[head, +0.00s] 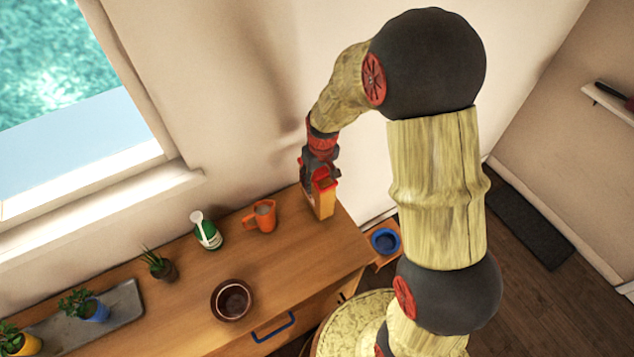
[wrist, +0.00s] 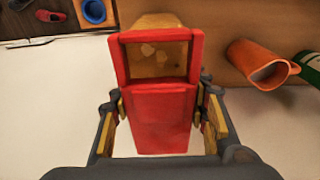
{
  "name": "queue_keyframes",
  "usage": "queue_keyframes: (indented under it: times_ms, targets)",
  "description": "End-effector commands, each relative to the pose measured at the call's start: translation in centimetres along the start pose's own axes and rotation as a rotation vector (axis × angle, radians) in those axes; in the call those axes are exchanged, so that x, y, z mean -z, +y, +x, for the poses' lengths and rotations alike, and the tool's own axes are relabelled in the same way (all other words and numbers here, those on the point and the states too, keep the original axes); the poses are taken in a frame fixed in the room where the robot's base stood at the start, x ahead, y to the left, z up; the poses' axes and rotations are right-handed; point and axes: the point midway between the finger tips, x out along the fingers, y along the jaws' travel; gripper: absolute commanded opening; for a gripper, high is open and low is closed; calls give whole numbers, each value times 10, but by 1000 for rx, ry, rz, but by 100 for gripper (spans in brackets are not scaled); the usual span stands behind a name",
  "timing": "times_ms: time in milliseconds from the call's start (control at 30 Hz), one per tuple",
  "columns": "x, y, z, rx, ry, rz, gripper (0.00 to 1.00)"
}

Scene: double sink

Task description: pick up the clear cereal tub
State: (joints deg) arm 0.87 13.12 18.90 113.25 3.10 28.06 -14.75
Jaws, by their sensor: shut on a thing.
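The cereal tub (head: 325,203) stands at the far right end of the wooden counter, near the wall. It has a red lid and a see-through body with yellow-brown contents. In the wrist view the tub (wrist: 160,100) fills the middle, its red top towards me. My gripper (wrist: 161,108) is shut on the tub, with one finger against each side of the red part. In the head view my gripper (head: 318,172) is at the tub's top. Whether the tub's base touches the counter is hard to tell.
An orange mug (head: 263,217) stands left of the tub, then a green and white bottle (head: 206,231). A dark red bowl (head: 232,299) and potted plants (head: 158,263) are farther left. A blue bowl (head: 384,241) sits lower, right of the counter (head: 190,320).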

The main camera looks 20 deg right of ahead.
Motion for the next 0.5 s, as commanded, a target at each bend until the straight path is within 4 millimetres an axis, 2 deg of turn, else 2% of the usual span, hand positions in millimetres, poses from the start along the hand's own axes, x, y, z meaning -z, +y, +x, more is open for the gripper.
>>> queue_keyframes:
  times_ms: [67,367,500]
  targets:
    - [3,0,-17,-1,7,0,3]
    - [-41,1,-82,-2,8,2,3]
    - [-70,0,-96,-1,5,1,3]
